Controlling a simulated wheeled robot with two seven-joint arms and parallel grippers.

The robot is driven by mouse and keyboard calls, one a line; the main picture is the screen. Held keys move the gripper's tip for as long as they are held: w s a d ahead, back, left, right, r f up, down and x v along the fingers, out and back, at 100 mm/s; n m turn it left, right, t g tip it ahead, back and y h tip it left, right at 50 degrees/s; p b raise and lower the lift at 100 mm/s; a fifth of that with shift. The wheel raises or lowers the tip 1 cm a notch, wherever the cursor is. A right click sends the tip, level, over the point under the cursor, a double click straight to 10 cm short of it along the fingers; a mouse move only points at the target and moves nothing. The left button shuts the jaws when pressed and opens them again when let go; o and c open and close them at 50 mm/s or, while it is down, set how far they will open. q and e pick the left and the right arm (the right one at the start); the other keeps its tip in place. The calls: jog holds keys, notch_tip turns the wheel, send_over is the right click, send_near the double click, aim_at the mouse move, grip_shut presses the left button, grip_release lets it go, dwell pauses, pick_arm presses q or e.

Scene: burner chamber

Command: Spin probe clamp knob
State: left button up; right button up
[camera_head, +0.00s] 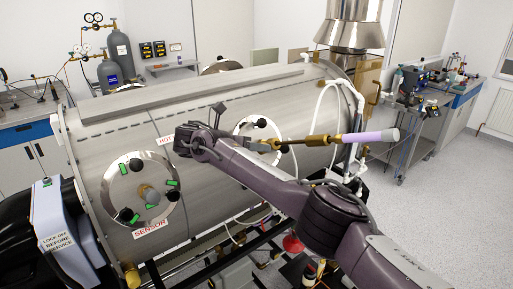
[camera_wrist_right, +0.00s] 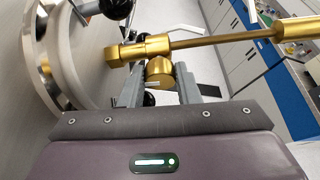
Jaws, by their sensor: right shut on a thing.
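The probe clamp knob (camera_wrist_right: 160,72) is a short brass cylinder just under the brass clamp block (camera_wrist_right: 138,49) in the right wrist view. My right gripper (camera_wrist_right: 162,80) has its two grey fingers on either side of the knob, shut on it. A brass rod runs from the block to the right. In the head view my right gripper (camera_head: 268,146) is at the left end of the brass probe (camera_head: 322,140), in front of the chamber's round port flange (camera_head: 243,127). The probe has a lavender sleeve (camera_head: 368,137). The knob is hard to make out there. My left gripper is not in view.
The large steel chamber (camera_head: 110,116) fills the middle. Its left port (camera_head: 148,195) has black knobs and green tags above a SENSOR label (camera_head: 150,229). A white pipe (camera_head: 357,120) stands behind the probe. A lockout box (camera_head: 55,225) is at the left. Open floor lies right.

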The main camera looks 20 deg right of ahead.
jog(key=shift+w+n+g+h, duration=0.1)
jog(key=shift+n+g+h, duration=0.2)
jog(key=shift+n, duration=0.2)
dwell(0.3)
jog(key=o, duration=1)
jog(key=shift+d, duration=0.1)
jog(key=shift+c, duration=0.2)
